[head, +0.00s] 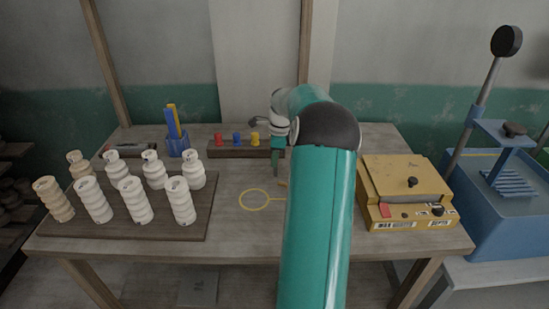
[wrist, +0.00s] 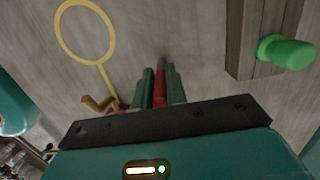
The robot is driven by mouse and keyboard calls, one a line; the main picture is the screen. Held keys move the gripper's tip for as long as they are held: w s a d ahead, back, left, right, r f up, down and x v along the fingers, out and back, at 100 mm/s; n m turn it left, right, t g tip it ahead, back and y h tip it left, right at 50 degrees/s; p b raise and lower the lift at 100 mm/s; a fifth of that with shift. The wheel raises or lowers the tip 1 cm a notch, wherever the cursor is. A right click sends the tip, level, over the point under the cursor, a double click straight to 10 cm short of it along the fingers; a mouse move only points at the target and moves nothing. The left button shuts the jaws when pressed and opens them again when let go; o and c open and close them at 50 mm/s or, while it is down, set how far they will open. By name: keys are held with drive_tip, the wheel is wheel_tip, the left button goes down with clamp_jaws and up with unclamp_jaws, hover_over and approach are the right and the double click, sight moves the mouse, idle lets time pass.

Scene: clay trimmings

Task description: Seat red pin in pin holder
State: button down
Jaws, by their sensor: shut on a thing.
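My gripper (head: 276,168) is over the table behind the yellow ring, partly hidden by my arm in the head view. In the wrist view its green fingers (wrist: 159,86) are shut on a slim red piece, the red pin (wrist: 160,90). Most of the pin is hidden between the fingers. A blue holder (head: 178,149) with upright blue and yellow pieces stands at the back left, apart from my gripper. A dark wooden block (head: 220,153) at the back carries red, blue and yellow pegs. I cannot tell for certain which of these is the pin holder.
A green peg (wrist: 290,53) stands on a wooden block in the wrist view. Several ribbed clay bottles (head: 136,202) stand on a board at left. A yellow box (head: 405,180) is at right.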

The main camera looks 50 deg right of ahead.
drive_tip(key=c, duration=1.4)
unclamp_jaws()
drive_tip(key=shift+f, duration=0.1)
wheel_tip(320, 180, up, 12)
drive_tip(key=s, duration=0.1)
drive_tip(key=shift+d+f, duration=0.25)
drive_tip(key=shift+d, duration=0.2)
drive_tip(key=shift+o, duration=0.4)
drive_tip(key=shift+r, duration=0.35)
drive_tip(key=shift+a, duration=0.1)
